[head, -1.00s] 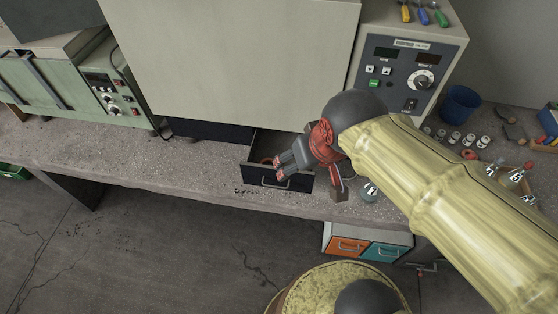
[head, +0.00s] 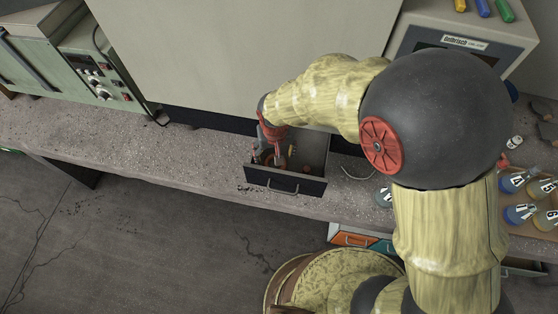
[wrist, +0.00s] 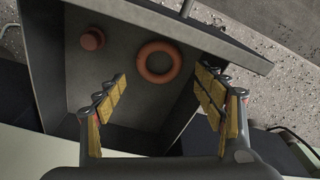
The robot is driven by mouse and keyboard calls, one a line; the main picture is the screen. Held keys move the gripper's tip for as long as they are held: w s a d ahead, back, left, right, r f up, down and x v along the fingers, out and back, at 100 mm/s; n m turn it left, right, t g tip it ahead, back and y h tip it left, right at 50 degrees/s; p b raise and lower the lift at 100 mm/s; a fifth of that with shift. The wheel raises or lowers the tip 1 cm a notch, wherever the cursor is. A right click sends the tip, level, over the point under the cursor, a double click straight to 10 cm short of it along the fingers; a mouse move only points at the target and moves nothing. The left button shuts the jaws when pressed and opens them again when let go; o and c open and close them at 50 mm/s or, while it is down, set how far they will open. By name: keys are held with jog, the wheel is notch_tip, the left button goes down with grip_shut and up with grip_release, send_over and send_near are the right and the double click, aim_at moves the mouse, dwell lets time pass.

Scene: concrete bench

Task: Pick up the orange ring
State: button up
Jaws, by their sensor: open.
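The orange ring (wrist: 159,62) lies flat on the floor of an open drawer (wrist: 105,62) in the wrist view, near its front wall. My gripper (wrist: 161,84) is open and empty, its two fingers spread over the drawer just short of the ring, one to each side. In the head view my gripper (head: 274,158) reaches down into the left part of the drawer (head: 284,182). There the ring is mostly hidden by my gripper and hard to make out.
A small reddish round object (wrist: 92,38) sits in the drawer to the left of the ring. The drawer's walls surround both. Flasks with labels (head: 520,213) stand on the bench at the right. The bench left of the drawer (head: 120,145) is clear.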

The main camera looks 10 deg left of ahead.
jog(key=f, duration=0.2)
jog(key=f+b, duration=0.1)
jog(key=f, duration=0.3)
jog(key=shift+w+a+f+b, duration=0.15)
jog(key=shift+w+b, duration=0.2)
jog(key=shift+b, duration=0.05)
jog(key=shift+c, duration=1)
jog(key=c, duration=0.7)
jog(key=shift+c, duration=0.8)
